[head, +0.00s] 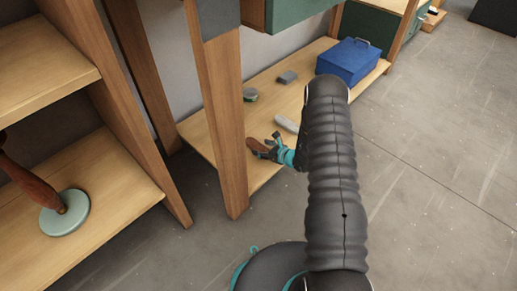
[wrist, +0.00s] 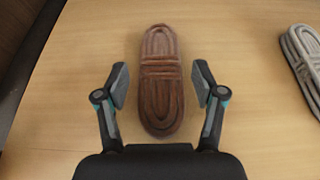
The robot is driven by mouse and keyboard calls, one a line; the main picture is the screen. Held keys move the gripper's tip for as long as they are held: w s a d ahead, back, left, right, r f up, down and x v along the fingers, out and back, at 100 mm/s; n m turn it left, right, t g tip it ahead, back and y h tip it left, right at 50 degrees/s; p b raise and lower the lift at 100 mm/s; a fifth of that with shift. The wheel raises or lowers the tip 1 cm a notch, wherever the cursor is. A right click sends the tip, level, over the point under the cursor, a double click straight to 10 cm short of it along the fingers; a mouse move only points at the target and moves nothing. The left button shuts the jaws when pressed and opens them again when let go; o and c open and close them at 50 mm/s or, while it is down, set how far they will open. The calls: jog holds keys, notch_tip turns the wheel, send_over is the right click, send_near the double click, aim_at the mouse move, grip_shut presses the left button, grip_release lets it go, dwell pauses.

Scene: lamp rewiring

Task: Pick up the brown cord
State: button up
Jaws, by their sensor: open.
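The brown cord (wrist: 160,85) is a flat, coiled, elongated bundle lying on a wooden shelf. In the wrist view it sits centred between the fingers of my gripper (wrist: 160,85), with a gap on each side. My gripper is open and does not visibly touch the cord. In the head view the brown cord (head: 259,146) shows at the left of my gripper (head: 270,149), low over the bottom shelf board, and the fingers partly cover it.
A light grey cord (wrist: 303,58) lies to the right on the same shelf (head: 205,130). Two small grey items (head: 288,77) and a blue box (head: 348,61) stand farther back. A wooden post (head: 222,125) rises close to my gripper's left.

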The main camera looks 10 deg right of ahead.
jog(key=shift+x, duration=1.35)
jog(key=c, duration=1.3)
jog(key=shift+r, duration=0.15)
